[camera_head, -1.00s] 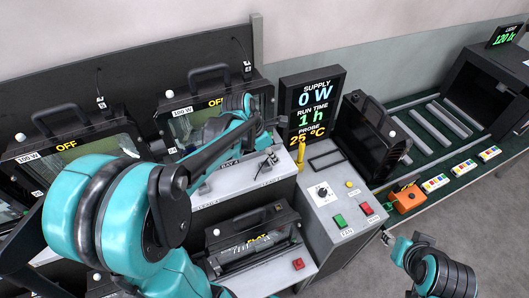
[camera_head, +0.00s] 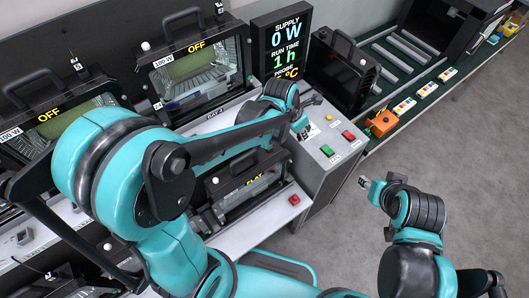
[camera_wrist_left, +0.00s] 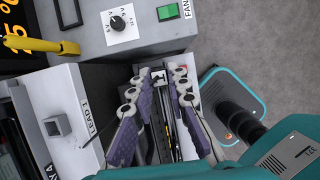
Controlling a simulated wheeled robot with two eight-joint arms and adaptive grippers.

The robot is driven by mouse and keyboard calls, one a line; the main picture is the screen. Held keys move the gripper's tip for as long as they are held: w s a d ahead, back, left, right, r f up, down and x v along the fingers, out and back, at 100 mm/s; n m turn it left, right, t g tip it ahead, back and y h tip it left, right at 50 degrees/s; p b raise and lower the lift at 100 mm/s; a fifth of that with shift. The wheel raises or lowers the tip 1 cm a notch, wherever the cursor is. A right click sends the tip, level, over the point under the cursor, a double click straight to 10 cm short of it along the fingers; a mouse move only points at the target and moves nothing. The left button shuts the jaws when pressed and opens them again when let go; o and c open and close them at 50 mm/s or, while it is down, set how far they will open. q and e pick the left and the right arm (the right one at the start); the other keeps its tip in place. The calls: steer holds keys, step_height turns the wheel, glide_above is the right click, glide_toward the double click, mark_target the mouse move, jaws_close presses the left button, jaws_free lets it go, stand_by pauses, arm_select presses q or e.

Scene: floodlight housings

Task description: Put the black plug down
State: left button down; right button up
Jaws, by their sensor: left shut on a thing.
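My left gripper (camera_head: 303,127) is near the front edge of the grey control box, beside its switches. In the left wrist view its two purple-padded fingers (camera_wrist_left: 158,80) are closed on a small dark thing, which I take to be the black plug (camera_wrist_left: 158,75). It is small and mostly covered by the fingertips, and I cannot make out its shape or tilt. In the head view the plug is hidden by the gripper. My right gripper (camera_head: 366,183) is over the floor at the right, apart from the bench; its finger gap is too small to read.
The control box (camera_head: 325,175) has a dial (camera_wrist_left: 122,20), a green button (camera_head: 327,151) and a red button (camera_head: 348,136). A "LEAD 1" ledge (camera_wrist_left: 85,110) and a yellow probe (camera_wrist_left: 40,45) are near. A floodlight marked FLAT (camera_head: 245,185) lies below. Open floor is at right.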

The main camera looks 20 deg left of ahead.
arm_select(q)
steer(key=a+f+b, duration=0.1)
steer(key=a+f, duration=0.2)
steer(key=w+a+f+b, duration=0.1)
steer(key=a+f, duration=0.3)
steer(key=a+f+b, duration=0.1)
steer(key=a+f, duration=0.3)
steer(key=shift+w, duration=0.35)
steer(key=shift+r, duration=0.1)
steer(key=shift+f+b, duration=0.6)
steer(key=shift+b, duration=0.1)
steer(key=c, duration=1.5)
jaws_free()
steer(key=shift+o, duration=0.2)
